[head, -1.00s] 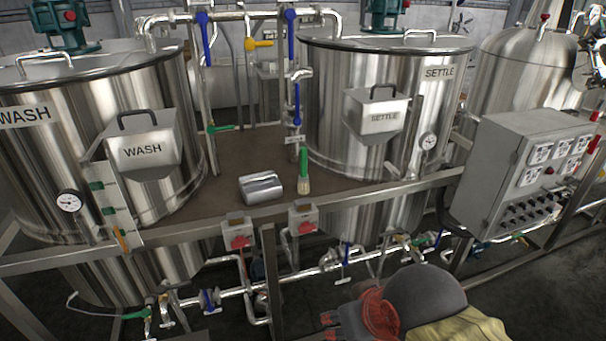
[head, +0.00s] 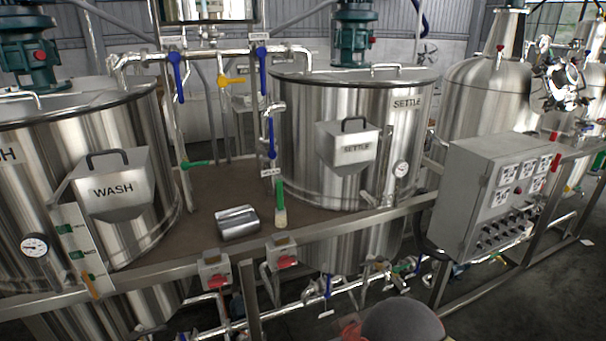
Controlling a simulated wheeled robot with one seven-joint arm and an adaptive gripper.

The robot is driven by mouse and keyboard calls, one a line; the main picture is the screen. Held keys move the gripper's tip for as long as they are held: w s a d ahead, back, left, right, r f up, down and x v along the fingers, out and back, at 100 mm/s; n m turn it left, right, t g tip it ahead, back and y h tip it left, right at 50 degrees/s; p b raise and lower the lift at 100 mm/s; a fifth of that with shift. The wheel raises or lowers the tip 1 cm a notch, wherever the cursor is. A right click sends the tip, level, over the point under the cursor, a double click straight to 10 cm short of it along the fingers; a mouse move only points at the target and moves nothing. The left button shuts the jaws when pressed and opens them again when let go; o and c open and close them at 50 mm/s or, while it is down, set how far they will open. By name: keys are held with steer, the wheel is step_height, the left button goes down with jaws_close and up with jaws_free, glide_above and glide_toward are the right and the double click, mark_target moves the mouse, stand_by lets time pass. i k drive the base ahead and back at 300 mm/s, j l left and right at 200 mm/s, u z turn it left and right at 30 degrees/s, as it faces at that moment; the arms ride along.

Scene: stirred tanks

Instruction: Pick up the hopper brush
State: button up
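The hopper brush (head: 280,203) has a green handle and a pale bristle head. It stands upright, bristles down, near the front edge of the brown deck (head: 215,196), between the wash tank (head: 125,235) and the settle tank (head: 300,140). A silver metal scoop or can (head: 237,222) lies on the deck just left of the brush. The wash hopper (head: 112,208) and the settle hopper (head: 349,155) hang on the tank fronts. My gripper does not show in the head view.
Two grey boxes with red switches (head: 214,270) sit on the front rail below the deck. Blue- and green-handled valves and pipes rise behind the brush. A control panel (head: 490,190) stands at the right. A dark rounded thing (head: 402,322) shows at the bottom edge.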

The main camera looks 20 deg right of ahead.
mark_target(280, 221)
steer(key=i+l, duration=0.15)
steer(key=i, duration=0.3)
steer(key=i+l, duration=0.15)
steer(key=i, duration=0.3)
steer(key=i+l, duration=0.15)
steer(key=i, duration=0.3)
